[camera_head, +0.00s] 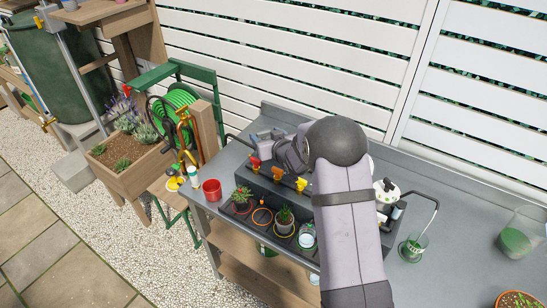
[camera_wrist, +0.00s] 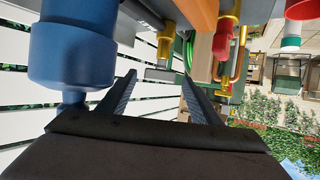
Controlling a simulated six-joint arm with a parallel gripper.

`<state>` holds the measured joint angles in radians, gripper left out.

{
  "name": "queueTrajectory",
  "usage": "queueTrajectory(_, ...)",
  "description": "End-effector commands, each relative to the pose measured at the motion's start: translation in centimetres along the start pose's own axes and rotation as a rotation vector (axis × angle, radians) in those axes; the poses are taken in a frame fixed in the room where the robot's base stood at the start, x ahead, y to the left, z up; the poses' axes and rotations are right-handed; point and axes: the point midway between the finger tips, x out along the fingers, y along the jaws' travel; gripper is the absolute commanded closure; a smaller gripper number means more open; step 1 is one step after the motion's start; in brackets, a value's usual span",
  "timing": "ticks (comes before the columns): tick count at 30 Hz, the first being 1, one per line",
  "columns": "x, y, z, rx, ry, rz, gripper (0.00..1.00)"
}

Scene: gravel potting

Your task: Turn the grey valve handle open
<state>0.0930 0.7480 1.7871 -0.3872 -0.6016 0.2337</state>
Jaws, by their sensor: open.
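My gripper (camera_wrist: 159,80) is open, its two dark fingers apart with nothing between them in the wrist view. In the head view my arm reaches over the grey bench and its wrist hides part of the dark valve stand (camera_head: 262,181). No grey handle can be made out clearly. In the wrist view a large blue cylindrical part (camera_wrist: 72,50) is close on the left, and an orange part (camera_wrist: 198,14) is beyond the fingers.
A red cup (camera_head: 211,190) stands at the bench's left end. Small potted plants (camera_head: 284,220) sit along its front. A white-lidded pot (camera_head: 387,191) and a clear green-filled container (camera_head: 516,238) are to the right. A white slatted fence (camera_head: 290,55) stands close behind.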

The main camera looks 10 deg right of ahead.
Motion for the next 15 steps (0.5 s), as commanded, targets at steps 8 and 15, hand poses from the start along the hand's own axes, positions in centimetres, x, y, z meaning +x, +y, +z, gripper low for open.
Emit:
queueTrajectory(8, 0.04, -0.21, 0.22, 0.019, -0.005, 0.034, 0.41)
queueTrajectory(15, -0.02, -0.52, 0.24, 0.047, -0.008, 0.103, 0.41)
